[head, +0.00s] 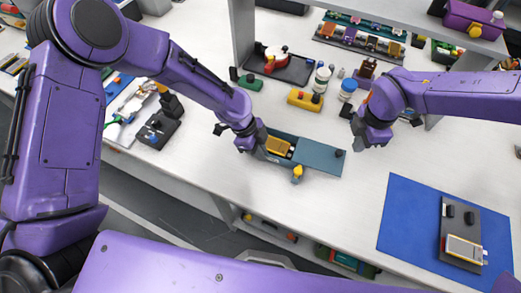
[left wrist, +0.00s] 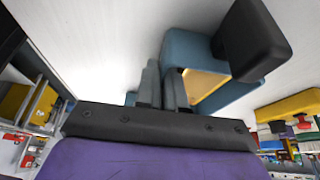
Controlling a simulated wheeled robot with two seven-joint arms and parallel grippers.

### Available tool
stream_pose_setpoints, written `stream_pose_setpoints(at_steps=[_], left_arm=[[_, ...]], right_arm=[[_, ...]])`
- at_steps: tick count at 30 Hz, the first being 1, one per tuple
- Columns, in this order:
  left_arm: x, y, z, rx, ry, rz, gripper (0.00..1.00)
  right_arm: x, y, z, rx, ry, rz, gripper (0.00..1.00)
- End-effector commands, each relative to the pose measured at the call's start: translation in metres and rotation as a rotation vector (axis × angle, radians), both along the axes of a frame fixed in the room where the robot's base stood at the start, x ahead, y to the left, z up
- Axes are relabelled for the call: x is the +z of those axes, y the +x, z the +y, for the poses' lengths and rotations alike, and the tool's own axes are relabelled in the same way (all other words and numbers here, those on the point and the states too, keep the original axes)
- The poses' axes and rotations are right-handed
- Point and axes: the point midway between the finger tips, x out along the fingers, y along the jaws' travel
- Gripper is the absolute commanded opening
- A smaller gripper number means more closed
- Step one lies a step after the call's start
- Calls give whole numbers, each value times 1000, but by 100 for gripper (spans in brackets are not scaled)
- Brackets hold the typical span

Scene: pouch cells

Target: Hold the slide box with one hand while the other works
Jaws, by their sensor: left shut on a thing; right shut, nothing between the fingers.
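The slide box (head: 272,158) is blue-grey and lies near the front edge of the bench. Its flat lid (head: 318,157) extends to the right and has a dark knob at its far end. The left part of the box is open, with a yellow thing (head: 280,146) inside. My left gripper (head: 252,143) is shut on the box's left end. In the left wrist view its fingers (left wrist: 164,88) meet at the box wall (left wrist: 184,50); the exact contact is partly hidden. My right gripper (head: 368,143) is shut and empty above the bench, right of the lid and apart from it.
A blue mat (head: 408,218) at the right bears a dark plate (head: 459,222) with a silver-and-yellow cell (head: 464,249). A small yellow-topped piece (head: 297,173) is at the box's front side. Behind stand a yellow block (head: 305,100), jars (head: 348,88) and a dark tray (head: 290,68).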

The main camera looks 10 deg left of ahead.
Motion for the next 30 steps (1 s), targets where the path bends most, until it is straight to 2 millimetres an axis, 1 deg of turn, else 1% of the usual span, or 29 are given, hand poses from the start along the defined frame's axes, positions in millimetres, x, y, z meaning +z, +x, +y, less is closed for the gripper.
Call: stream_pose_setpoints(at_steps=[1,6,9,12,30], left_arm=[[0,0,0,0,-1,-1,0],[1,0,0,0,-1,-1,0],[1,0,0,0,-1,-1,0],[1,0,0,0,-1,-1,0],[1,0,0,0,-1,-1,0]], right_arm=[[-10,-1,0,1,-2,3,0],[-36,0,0,3,0,1,0],[-47,0,0,4,-1,0,0],[-52,0,0,5,0,-2,0],[-54,0,0,6,0,-3,0]])
